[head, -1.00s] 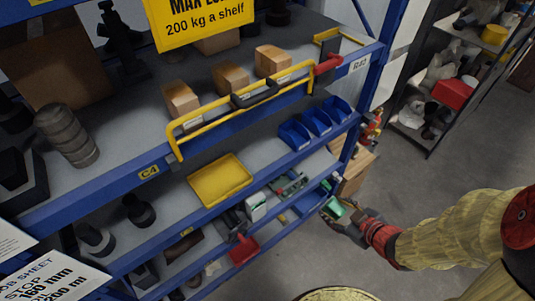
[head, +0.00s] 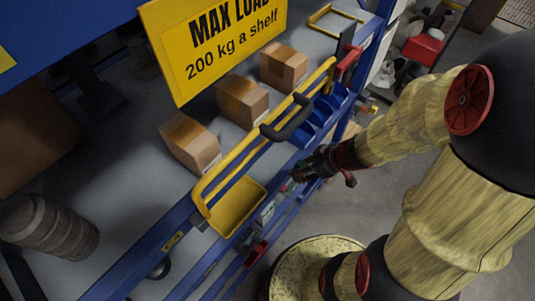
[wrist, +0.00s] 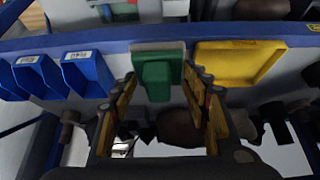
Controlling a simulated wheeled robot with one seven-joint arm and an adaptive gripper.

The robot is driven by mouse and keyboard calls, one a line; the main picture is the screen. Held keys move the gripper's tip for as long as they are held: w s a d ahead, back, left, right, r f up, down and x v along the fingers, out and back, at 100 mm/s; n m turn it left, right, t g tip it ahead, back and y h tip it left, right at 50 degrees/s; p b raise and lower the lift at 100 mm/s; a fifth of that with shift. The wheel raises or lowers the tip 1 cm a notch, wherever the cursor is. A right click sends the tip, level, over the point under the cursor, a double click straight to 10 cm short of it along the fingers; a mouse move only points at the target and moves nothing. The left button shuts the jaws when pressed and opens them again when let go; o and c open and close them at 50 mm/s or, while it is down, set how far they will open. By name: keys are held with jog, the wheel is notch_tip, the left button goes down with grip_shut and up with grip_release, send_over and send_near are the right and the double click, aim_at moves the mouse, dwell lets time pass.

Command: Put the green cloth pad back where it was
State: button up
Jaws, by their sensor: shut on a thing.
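The green cloth pad (wrist: 158,76) is between the two fingers of my gripper (wrist: 160,92) in the wrist view. In the head view my gripper (head: 312,166) is at the shelf front, just below and right of the black-gripped yellow rail. The pad is mostly hidden there by the gripper and wrist. In the wrist view the pad appears between the blue bins (wrist: 88,72) and the yellow tray (wrist: 238,62). I cannot tell whether it touches the shelf.
The yellow rail (head: 230,166) with a black handle runs along the upper shelf edge, close to my gripper. Boxes (head: 189,142) stand behind it. Open floor (head: 385,190) lies to the right.

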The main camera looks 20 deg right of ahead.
jog(key=w+a+f+b, duration=0.1)
jog(key=w+f, duration=0.2)
jog(key=w, duration=0.1)
jog(key=w+a+f+b, duration=0.1)
jog(key=w+f+b, duration=0.1)
jog(key=w+f, duration=0.1)
jog(key=w+a+f+b, duration=0.1)
jog(key=w+f+b, duration=0.1)
jog(key=w, duration=0.3)
jog(key=shift+w+a+f, duration=0.25)
jog(key=shift+f, duration=0.3)
jog(key=f+b, duration=0.1)
jog(key=f, duration=0.1)
jog(key=f+b, duration=0.1)
jog(key=f, duration=0.1)
jog(key=shift+w+a, duration=0.1)
jog(key=shift+w, duration=0.3)
jog(key=shift+c, duration=0.5)
jog(key=shift+s, duration=0.1)
jog(key=o, duration=1.3)
jog(key=shift+c, duration=0.2)
jog(key=shift+r, duration=0.1)
